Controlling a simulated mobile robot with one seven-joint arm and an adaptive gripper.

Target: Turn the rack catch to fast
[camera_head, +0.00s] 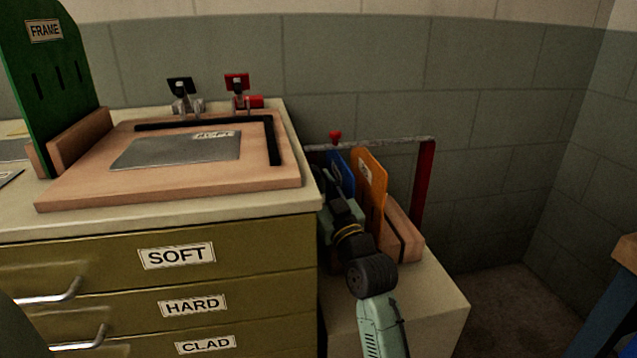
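The rack is a wooden block (404,232) on a pale stand, with an orange board (371,190) and a blue board (341,174) upright in it. A grey bar (395,141) crosses above the boards to a red post (424,180). A small red knob (335,135) stands on the bar near its left end; it may be the catch. Its setting cannot be read. My gripper (335,198) is low at the left of the orange board, below the knob. My own arm largely hides it, and its fingers cannot be made out.
A bench with drawers labelled SOFT, HARD and CLAD (206,344) stands close at left. On it are a wooden board (80,194) with a grey sheet (175,151), clamps and a green FRAME panel (45,75). Open floor (515,290) lies right of the stand (440,305). A blue-legged table (612,310) is at far right.

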